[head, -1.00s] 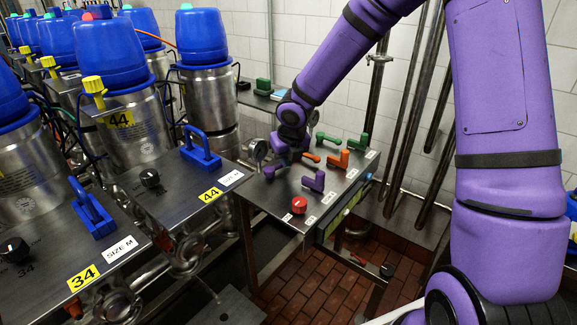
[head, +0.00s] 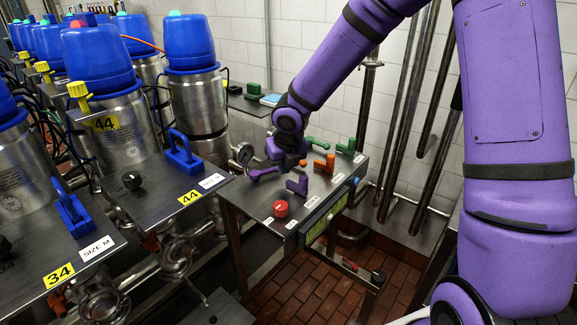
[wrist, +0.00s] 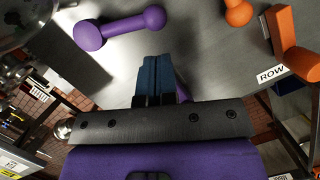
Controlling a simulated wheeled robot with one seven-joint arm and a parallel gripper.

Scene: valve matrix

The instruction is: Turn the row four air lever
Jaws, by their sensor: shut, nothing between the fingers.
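A steel panel (head: 258,200) carries purple, orange and green levers. One purple lever (head: 265,174) is at its left side and also shows in the wrist view (wrist: 125,27). A second purple lever (head: 298,185) stands to its right. An orange lever (head: 325,165) and a green lever (head: 347,147) lie farther back. My gripper (wrist: 155,78) is shut and empty, over the panel beside the left purple lever and apart from it. In the wrist view the fingers partly hide another purple piece. A label reads "ROW"; its number is not legible, so I cannot tell which lever is row four air.
A red knob (head: 281,208) sits at the panel's near corner. A round gauge (head: 243,153) is at its left. Steel tanks with blue caps (head: 192,42) and benches with blue handles (head: 183,153) fill the left. Vertical pipes (head: 408,110) stand behind.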

